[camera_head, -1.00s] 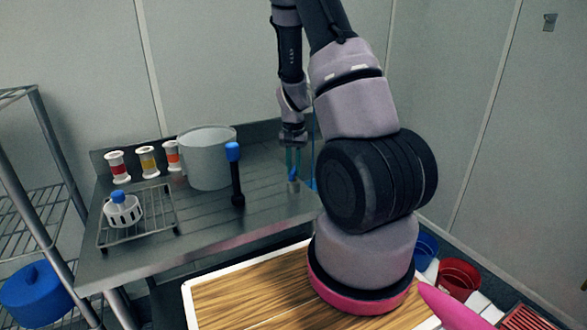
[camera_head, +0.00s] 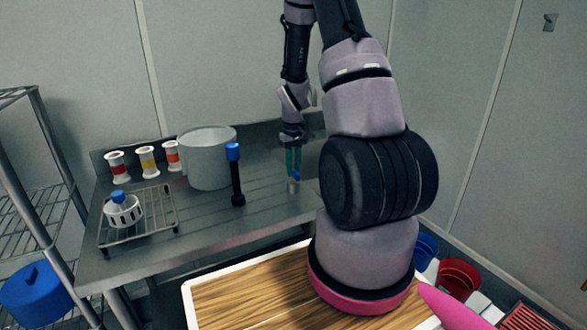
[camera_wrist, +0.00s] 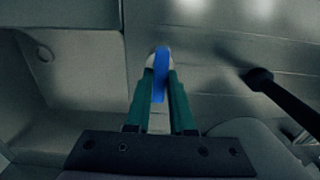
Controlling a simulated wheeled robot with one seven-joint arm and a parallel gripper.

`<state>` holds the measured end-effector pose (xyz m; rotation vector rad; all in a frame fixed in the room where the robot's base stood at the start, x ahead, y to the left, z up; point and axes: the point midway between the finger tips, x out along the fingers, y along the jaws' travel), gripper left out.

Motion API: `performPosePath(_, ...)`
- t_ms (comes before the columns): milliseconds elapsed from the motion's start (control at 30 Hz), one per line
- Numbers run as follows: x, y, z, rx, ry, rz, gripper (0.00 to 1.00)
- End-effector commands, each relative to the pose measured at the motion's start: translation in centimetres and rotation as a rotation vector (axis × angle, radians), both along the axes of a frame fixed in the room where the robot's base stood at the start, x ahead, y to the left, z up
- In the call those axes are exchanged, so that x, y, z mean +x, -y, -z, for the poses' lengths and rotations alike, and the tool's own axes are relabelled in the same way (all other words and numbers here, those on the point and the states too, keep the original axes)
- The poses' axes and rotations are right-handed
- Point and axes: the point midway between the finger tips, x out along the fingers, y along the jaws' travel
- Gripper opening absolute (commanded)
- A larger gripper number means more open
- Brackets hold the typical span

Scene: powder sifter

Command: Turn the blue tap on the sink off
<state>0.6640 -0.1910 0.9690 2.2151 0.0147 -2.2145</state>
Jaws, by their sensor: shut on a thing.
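The blue tap handle (camera_wrist: 160,76) is a narrow blue lever on a pale round base, in the middle of the wrist view. In the head view the blue tap handle (camera_head: 297,177) is small, on a short metal base at the right of the steel counter. My gripper (camera_wrist: 161,84) has green fingers, one on each side of the blue lever, shut on it. In the head view my gripper (camera_head: 293,170) points down at the tap. My arm hides the sink's right part in the head view.
A black post with a blue top (camera_head: 237,175) stands left of the tap. The counter between post and tap is clear.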

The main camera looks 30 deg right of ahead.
Motion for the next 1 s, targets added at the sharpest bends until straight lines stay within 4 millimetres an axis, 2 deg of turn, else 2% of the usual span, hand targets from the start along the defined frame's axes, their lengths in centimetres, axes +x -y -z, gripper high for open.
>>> performPosePath(567, -0.04, 0.0, 0.01, 0.0, -0.001, -0.037, 0.0)
performPosePath(600, -0.04, 0.01, 0.01, 0.0, -0.001, -0.037, 0.25)
performPosePath(667, -0.04, 0.01, 0.01, 0.0, -0.001, -0.037, 0.48)
performPosePath(700, -0.04, 0.0, 0.01, 0.0, -0.001, -0.037, 0.51)
performPosePath(1000, 0.0, 0.01, -0.11, 0.0, 0.0, -0.036, 0.51)
